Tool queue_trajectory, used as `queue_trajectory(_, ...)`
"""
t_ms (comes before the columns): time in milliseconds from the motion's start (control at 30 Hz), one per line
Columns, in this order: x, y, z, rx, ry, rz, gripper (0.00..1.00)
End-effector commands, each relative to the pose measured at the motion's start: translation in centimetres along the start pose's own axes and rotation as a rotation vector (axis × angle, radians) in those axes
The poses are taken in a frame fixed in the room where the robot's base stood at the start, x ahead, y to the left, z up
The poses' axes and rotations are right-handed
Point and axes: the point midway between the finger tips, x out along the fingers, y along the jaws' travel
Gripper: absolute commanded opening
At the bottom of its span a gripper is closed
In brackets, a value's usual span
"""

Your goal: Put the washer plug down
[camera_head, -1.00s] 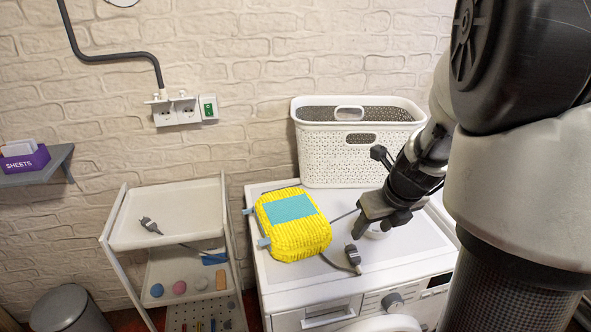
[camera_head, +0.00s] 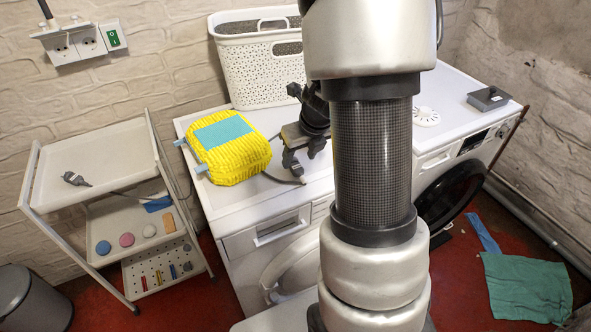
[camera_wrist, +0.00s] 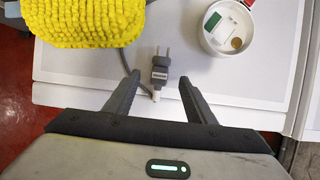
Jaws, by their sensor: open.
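A grey plug with a dark label and two prongs (camera_wrist: 160,72) lies on the white washer top, its prongs pointing away from me in the wrist view. Its grey cord runs off beside the yellow ribbed bundle (camera_wrist: 85,22). The label is too small to read. My gripper (camera_wrist: 160,84) is open, its two fingers on either side of the plug's cord end, not closed on it. In the head view my gripper (camera_head: 302,158) is low over the washer top (camera_head: 205,122), right of the yellow bundle (camera_head: 232,165), and the plug there is hard to make out.
A white tub with small items (camera_wrist: 228,28) stands right of the plug. A white basket (camera_head: 258,75) stands behind. Another plug (camera_head: 75,179) lies on the trolley's top shelf (camera_head: 110,150). A green cloth (camera_head: 525,287) lies on the red floor.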

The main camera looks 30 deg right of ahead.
Motion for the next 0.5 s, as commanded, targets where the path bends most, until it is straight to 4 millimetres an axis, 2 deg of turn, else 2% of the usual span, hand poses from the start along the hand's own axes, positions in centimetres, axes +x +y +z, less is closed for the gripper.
queue_trajectory(33,1.0,0.0,-0.2,0.001,0.002,0.001,0.5)
queue_trajectory(233,4.0,-0.1,-0.1,0.001,0.002,0.0,0.5)
queue_trajectory(500,4.4,0.0,0.1,-0.001,0.0,0.0,0.5)
